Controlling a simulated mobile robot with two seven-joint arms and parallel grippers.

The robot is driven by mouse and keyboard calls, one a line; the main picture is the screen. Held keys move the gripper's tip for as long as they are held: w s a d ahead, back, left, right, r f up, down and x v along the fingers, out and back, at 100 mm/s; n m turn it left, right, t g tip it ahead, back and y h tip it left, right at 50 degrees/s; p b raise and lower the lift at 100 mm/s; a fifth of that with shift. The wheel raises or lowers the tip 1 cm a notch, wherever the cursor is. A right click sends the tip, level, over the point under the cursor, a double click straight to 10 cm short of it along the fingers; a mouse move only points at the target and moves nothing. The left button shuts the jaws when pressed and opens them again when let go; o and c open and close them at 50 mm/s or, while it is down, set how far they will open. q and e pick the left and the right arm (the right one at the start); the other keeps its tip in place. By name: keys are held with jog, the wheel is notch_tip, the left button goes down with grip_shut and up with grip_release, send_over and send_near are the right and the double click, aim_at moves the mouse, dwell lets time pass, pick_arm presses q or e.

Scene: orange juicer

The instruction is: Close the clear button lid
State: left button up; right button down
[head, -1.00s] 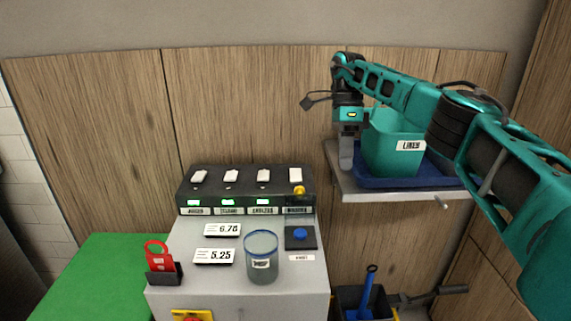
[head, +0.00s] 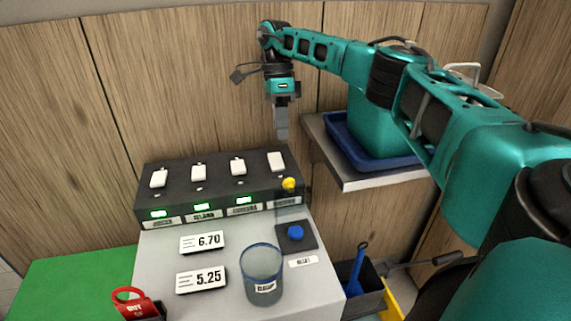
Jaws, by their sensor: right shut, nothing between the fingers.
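A blue button (head: 296,232) sits on a dark square base (head: 309,243) at the right of the grey cabinet top. The clear lid (head: 293,208) shows faintly as a see-through panel, apparently standing up behind the button, so the button is uncovered. My right gripper (head: 282,132) points down, shut and empty. It appears above and behind the button, over the far right end of the black switch box. It is apart from the lid. My left gripper is not in view.
The black box (head: 160,195) carries white switches and a yellow knob (head: 290,184). A clear cup (head: 262,278) stands front-left of the button. Price cards (head: 202,242) lie left. A shelf (head: 340,176) holds a blue tray (head: 375,160) and teal bin at right.

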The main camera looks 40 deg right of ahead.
aim_at(291, 199)
jog(key=x, duration=0.6)
jog(key=shift+s, duration=0.1)
jog(key=shift+s+a+f+p, duration=0.1)
jog(key=shift+s+a+p, duration=0.15)
jog(key=shift+s+a, duration=0.35)
jog(key=shift+s+a+f+p, duration=0.1)
jog(key=shift+s+a+p, duration=0.2)
jog(key=shift+s, duration=0.5)
jog(key=shift+s+a, duration=0.2)
jog(key=shift+s, duration=0.1)
